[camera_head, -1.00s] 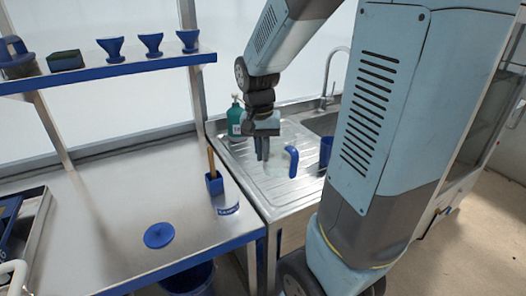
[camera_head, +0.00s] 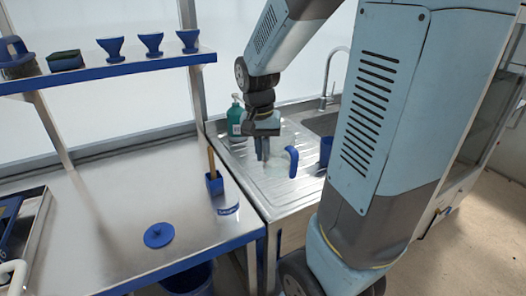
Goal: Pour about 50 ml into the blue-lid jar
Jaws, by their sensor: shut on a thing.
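A clear jug with a blue handle (camera_head: 292,162) stands on the ribbed steel drainboard; its see-through body is hard to make out. My gripper (camera_head: 263,157) points down at the jug's left side, opposite the handle, and is shut on it, apparently at the rim or wall. The fingertips are small and the contact is not clear. A clear jar with a blue-and-white label (camera_head: 228,210) stands near the right edge of the steel bench. A round blue lid (camera_head: 158,235) lies flat on the bench, left of and nearer than the jar.
A blue holder with a wooden-handled tool (camera_head: 214,183) stands just behind the jar. A green pump bottle (camera_head: 235,120) is behind my gripper. A blue cup (camera_head: 326,152) stands right of the jug. A shelf (camera_head: 130,67) with blue funnels hangs above the bench, whose middle is clear.

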